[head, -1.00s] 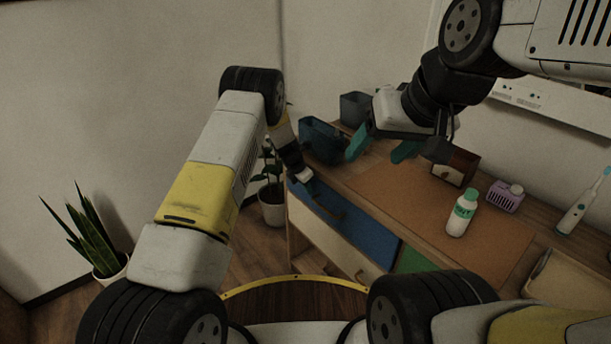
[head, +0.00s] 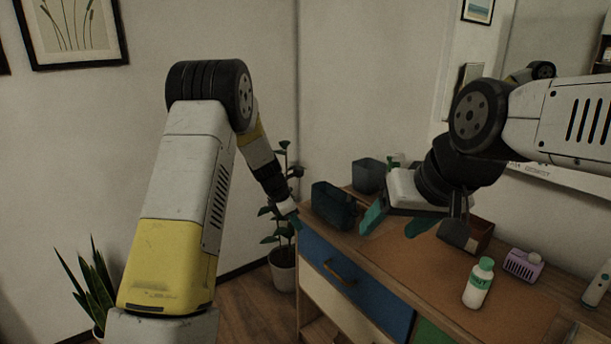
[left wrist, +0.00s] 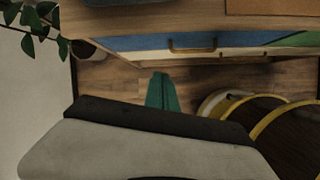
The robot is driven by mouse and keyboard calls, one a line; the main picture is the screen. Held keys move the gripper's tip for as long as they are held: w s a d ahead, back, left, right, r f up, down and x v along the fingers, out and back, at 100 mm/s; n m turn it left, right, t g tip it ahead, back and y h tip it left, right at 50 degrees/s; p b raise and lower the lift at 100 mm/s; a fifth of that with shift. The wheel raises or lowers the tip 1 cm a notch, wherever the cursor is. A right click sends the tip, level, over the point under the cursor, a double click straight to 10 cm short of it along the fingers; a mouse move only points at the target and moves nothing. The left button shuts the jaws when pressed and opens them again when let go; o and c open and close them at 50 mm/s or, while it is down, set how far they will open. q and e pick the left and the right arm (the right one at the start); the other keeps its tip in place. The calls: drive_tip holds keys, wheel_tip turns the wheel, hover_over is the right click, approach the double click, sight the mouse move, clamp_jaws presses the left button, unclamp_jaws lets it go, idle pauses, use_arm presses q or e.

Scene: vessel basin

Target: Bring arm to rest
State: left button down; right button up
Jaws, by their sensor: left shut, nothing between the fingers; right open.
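My left gripper (head: 292,216) is beside the left end of the wooden cabinet in the head view. It is shut, with nothing held. In the left wrist view its teal fingers (left wrist: 163,92) are together over the floor, apart from the cabinet front. My right gripper (head: 400,222) hangs above the cabinet top with its teal fingers spread apart and nothing between them. It partly hides a small brown box (head: 480,236) behind it.
The cabinet top holds a dark bin (head: 334,205), a grey bin (head: 368,176), a white bottle with a green cap (head: 478,285) and a purple basket (head: 523,264). The blue drawer (head: 370,295) is at the front. A potted plant (head: 283,262) stands by the cabinet's left end.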

use_arm(q)
drive_tip(key=s+a+r+m+t, duration=0.1)
drive_tip(key=s+a+r+m, duration=0.2)
drive_tip(key=s+r+m, duration=0.5)
drive_tip(key=s+a+r+m+t, duration=0.1)
drive_tip(key=s+a+r+m, duration=0.25)
drive_tip(key=s+r, duration=0.8)
drive_tip(key=s+a+r+m, duration=0.2)
drive_tip(key=s+m, duration=0.3)
drive_tip(key=s, duration=0.3)
drive_tip(key=s+a+r+m+t+y, duration=0.1)
drive_tip(key=s+a+r+m, duration=0.1)
drive_tip(key=s+m, duration=0.4)
drive_tip(key=s, duration=0.2)
drive_tip(key=shift+s+a+r+y, duration=0.25)
drive_tip(key=shift+s+a+y, duration=0.05)
drive_tip(key=shift+s, duration=0.05)
